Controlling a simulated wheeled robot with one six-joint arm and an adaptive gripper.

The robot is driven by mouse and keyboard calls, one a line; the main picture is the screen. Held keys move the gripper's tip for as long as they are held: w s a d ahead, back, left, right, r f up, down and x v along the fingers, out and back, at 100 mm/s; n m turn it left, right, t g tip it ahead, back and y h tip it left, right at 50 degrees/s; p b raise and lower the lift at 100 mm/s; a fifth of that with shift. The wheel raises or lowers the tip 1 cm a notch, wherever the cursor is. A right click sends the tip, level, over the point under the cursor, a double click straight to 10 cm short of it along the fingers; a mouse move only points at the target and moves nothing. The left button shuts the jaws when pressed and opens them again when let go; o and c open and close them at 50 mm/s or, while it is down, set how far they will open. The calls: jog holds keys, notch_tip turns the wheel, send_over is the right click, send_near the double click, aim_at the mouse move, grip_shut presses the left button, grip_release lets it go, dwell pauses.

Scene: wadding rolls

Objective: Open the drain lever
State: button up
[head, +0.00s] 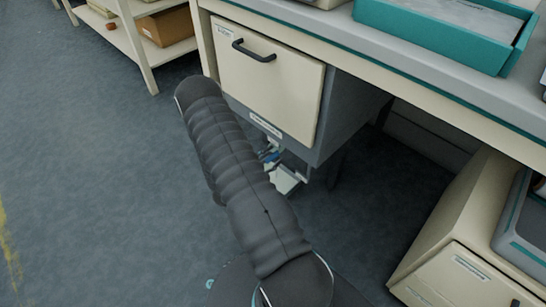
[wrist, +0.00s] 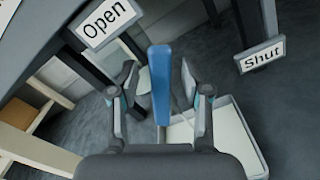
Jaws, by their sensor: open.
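The blue drain lever (wrist: 161,72) stands between the two fingers of my gripper (wrist: 158,88) in the wrist view. The fingers are open, one on each side of it, with a gap showing on both sides. An "Open" sign (wrist: 107,20) is at the upper left and a "Shut" sign (wrist: 259,56) at the upper right; the lever lies between them in the picture. In the head view my arm hides most of the gripper, and only a small blue patch shows under the cabinet.
A cream-fronted cabinet (head: 262,78) with a dark handle hangs under the bench. A white tray (wrist: 238,137) sits below the lever. A shelf rack (head: 135,45) stands at the upper left, a cream unit (head: 455,225) at the lower right. The floor at left is clear.

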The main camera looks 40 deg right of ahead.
jog(key=a, duration=1.1)
jog(key=shift+s+a, duration=0.4)
jog(key=shift+s, duration=0.05)
jog(key=shift+c, duration=0.3)
